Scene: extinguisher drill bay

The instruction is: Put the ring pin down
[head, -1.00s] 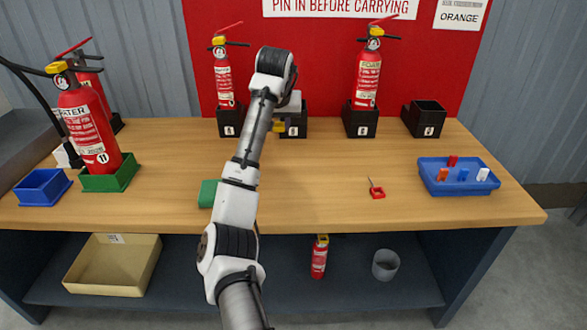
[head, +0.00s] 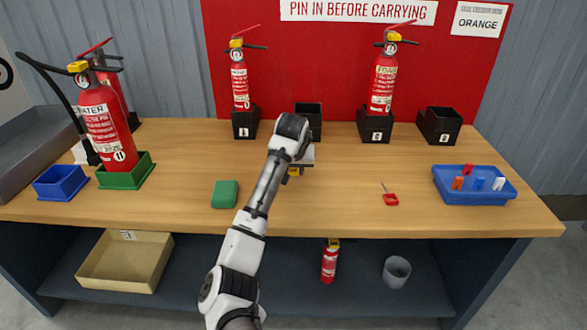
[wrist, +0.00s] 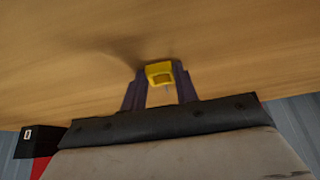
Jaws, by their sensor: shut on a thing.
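My gripper (head: 292,178) hangs over the middle of the wooden table, mostly hidden behind my own arm in the head view. In the wrist view my gripper (wrist: 160,82) has its dark fingers shut on a yellow ring pin (wrist: 160,67). The ring faces the table top, and a faint shadow lies beside it; whether it touches the wood I cannot tell. A bit of the yellow ring pin (head: 295,171) also shows in the head view. A second ring pin, red (head: 391,199), lies loose on the table to the right.
The table (head: 330,215) is clear around my gripper. A green block (head: 225,194) lies to its left, a blue tray (head: 475,197) with coloured pieces to the right. An empty black holder (head: 309,118) stands behind, between holders with extinguishers (head: 240,88) (head: 382,85).

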